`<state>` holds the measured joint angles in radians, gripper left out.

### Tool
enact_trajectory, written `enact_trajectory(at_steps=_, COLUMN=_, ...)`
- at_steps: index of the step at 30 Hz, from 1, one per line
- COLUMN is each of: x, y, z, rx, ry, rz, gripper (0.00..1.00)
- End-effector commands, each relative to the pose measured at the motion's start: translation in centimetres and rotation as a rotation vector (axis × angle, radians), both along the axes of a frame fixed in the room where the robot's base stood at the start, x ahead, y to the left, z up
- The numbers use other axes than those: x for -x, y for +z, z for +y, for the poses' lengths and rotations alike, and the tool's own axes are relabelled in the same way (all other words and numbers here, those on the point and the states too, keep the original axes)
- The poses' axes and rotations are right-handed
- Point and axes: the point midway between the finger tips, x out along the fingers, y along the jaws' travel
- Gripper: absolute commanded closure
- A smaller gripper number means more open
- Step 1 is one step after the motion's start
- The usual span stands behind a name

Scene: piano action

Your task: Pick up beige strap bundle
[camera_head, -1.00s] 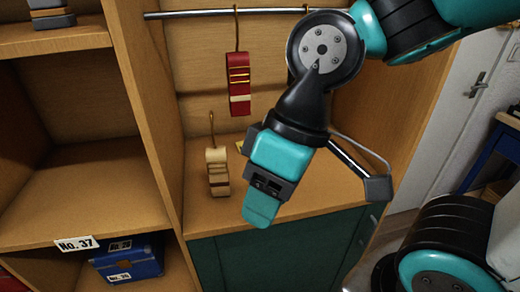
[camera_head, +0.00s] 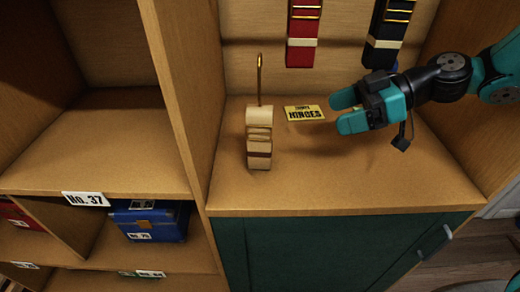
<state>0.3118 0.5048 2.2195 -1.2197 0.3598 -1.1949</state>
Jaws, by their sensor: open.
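A clear gap separates the fingertips from the bundle.
A yellow "HINGES" card (camera_head: 304,113) lies on the shelf between bundle and gripper. A red strap bundle (camera_head: 303,35) and a black one (camera_head: 388,35) hang behind. A wooden partition (camera_head: 178,80) stands at left. Below are a green cabinet front (camera_head: 320,252) and a blue box (camera_head: 150,222).

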Motion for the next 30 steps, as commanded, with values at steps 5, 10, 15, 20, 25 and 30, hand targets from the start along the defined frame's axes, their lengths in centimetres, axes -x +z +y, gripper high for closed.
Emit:
enact_trajectory(at_steps=5, x=-1.3, y=-1.1, z=0.0, rx=-0.055, ry=-0.001, rz=-0.072, gripper=0.23)
enact_trajectory(at_steps=10, x=-1.6, y=-2.2, z=3.5, rx=-0.056, ry=0.006, rz=-0.072, gripper=0.23)
enact_trajectory(at_steps=15, x=-2.0, y=-3.7, z=7.1, rx=-0.054, ry=0.006, rz=-0.07, gripper=0.23)
enact_trajectory(at_steps=20, x=-2.3, y=-4.8, z=9.5, rx=-0.053, ry=0.004, rz=-0.071, gripper=0.23)
enact_trajectory(at_steps=25, x=-2.5, y=-5.4, z=10.6, rx=-0.052, ry=0.002, rz=-0.072, gripper=0.23)
enact_trajectory(at_steps=30, x=-2.6, y=-5.8, z=12.6, rx=-0.052, ry=0.004, rz=-0.07, gripper=0.23)
